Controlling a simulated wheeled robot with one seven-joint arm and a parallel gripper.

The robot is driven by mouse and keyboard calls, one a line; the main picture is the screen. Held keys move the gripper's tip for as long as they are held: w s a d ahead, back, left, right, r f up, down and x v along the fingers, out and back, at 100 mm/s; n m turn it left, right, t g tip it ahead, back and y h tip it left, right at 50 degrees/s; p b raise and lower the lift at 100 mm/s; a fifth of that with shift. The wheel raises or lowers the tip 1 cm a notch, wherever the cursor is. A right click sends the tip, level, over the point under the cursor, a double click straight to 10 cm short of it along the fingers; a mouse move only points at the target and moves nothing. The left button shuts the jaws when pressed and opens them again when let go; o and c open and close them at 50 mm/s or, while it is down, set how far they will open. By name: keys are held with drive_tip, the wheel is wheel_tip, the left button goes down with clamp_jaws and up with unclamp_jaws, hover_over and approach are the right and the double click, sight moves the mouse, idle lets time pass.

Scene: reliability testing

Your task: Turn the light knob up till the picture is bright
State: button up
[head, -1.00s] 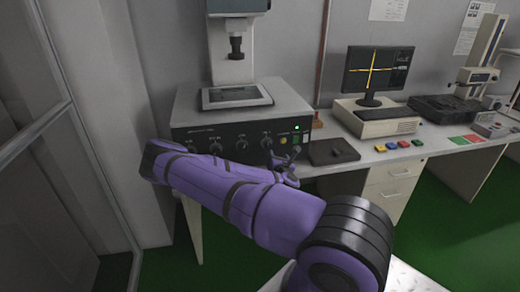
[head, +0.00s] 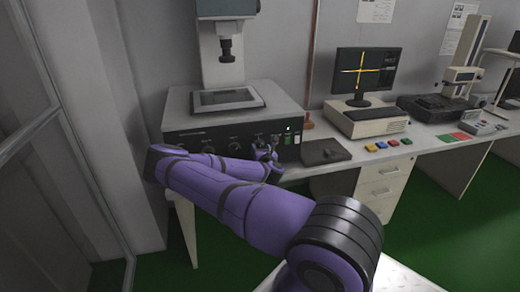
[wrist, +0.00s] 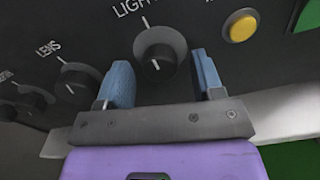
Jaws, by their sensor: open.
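The light knob (wrist: 160,50) is a round dark knob under the "LIGHT" lettering on a black panel in the wrist view. My gripper (wrist: 162,72) is open, with one blue finger on each side of the knob and gaps visible. Whether the fingertips reach around it in depth I cannot tell. In the head view my gripper (head: 266,156) is at the right part of the panel, partly hidden by my arm. The monitor (head: 361,72) shows a yellow cross on a dark picture.
The lens knob (wrist: 78,83) is left of my gripper, with more knobs further left. A yellow button (wrist: 240,25) is to the right. The microscope-like machine (head: 285,100) stands on the bench. A dark pad (head: 324,151) and several coloured buttons lie to the right.

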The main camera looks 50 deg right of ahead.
drive_tip(key=shift+w+d, duration=0.25)
drive_tip(key=shift+w, duration=0.25)
drive_tip(key=c, duration=0.9)
